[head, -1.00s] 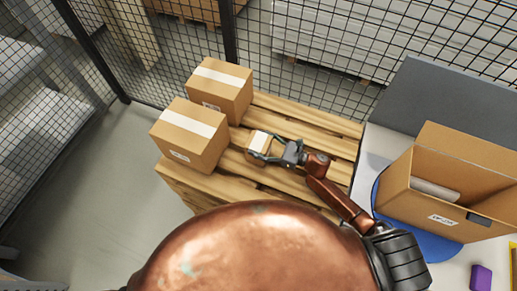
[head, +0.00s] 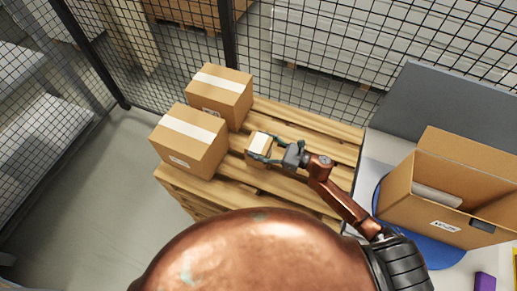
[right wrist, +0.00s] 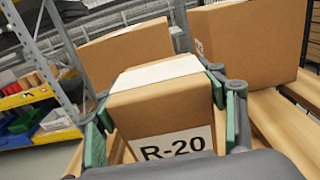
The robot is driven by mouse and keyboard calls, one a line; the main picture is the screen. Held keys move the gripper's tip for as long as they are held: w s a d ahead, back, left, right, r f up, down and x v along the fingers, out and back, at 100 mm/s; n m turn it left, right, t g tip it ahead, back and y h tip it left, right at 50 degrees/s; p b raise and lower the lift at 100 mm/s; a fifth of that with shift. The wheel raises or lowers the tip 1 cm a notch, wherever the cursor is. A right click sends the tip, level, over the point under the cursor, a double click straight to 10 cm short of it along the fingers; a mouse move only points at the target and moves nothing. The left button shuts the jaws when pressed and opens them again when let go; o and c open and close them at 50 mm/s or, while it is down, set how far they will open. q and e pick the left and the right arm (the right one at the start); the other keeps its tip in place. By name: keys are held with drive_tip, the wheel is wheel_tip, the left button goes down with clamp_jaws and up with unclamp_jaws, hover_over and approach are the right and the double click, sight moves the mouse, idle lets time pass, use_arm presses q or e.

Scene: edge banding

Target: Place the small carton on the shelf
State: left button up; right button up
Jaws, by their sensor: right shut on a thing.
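The small carton (head: 257,144) is a brown box with a white tape strip, over the wooden pallet beside two larger cartons. In the right wrist view the small carton (right wrist: 160,105) shows an "R-20" label between the green finger pads. My right gripper (head: 268,147) is shut on it, one finger at each side. It also fills the lower part of the right wrist view (right wrist: 162,115). I cannot tell whether the carton touches the pallet. My left gripper is not in view. A grey shelf rack (right wrist: 62,50) shows at the left of the right wrist view.
Two larger taped cartons (head: 189,139) (head: 219,95) stand on the pallet (head: 290,187). An open carton (head: 440,190) sits on a blue disc on the table at right. A mesh fence (head: 320,50) runs behind. Clear floor (head: 100,190) lies at left.

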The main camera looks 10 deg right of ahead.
drive_tip(key=s+a+r, duration=0.5)
drive_tip(key=s+r, duration=0.5)
drive_tip(key=s, duration=0.3)
use_arm(q)
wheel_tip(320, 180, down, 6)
drive_tip(key=b, duration=0.5)
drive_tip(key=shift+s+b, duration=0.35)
drive_tip(key=shift+b, duration=0.05)
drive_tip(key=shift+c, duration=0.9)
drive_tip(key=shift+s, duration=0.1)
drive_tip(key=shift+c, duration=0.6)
use_arm(e)
drive_tip(key=d+f+m+t+h, duration=0.3)
drive_tip(key=d+m+t+h, duration=0.1)
drive_tip(key=d+h, duration=0.3)
drive_tip(key=w+d+f+m+t+h, duration=0.1)
drive_tip(key=d+f+m+t+h, duration=0.3)
drive_tip(key=d+m+h, duration=0.3)
drive_tip(key=shift+d+f+h, duration=0.2)
drive_tip(key=shift+d+h, duration=0.3)
